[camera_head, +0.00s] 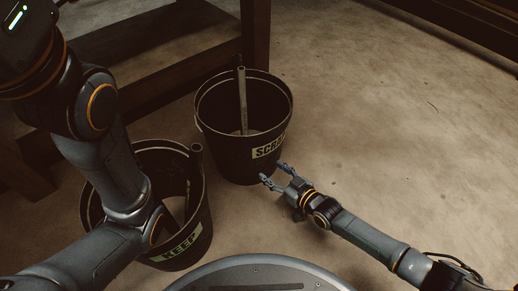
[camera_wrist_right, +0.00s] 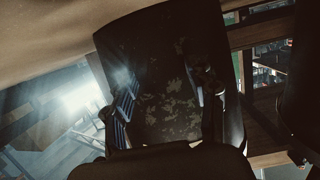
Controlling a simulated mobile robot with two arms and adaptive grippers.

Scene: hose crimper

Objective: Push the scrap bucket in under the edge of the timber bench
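The scrap bucket (camera_head: 225,150) is a dark, upright bucket with a SCRAP label and a pipe standing in it. It is on the floor in front of a leg of the timber bench (camera_head: 256,38), apparently just outside the bench's edge. My right gripper (camera_head: 276,176) is low at the bucket's near right side, fingers spread and pointing at its wall. In the right wrist view the bucket's dark, speckled wall (camera_wrist_right: 165,70) fills the middle, between and beyond the two fingers (camera_wrist_right: 164,95). Whether they touch it is unclear. My left gripper is out of view.
A second dark bucket labelled KEEP (camera_head: 185,247) stands at the near left, holding pipe pieces and partly hidden by my left arm. A low timber beam (camera_head: 165,75) runs under the bench. The floor (camera_head: 400,130) to the right is clear.

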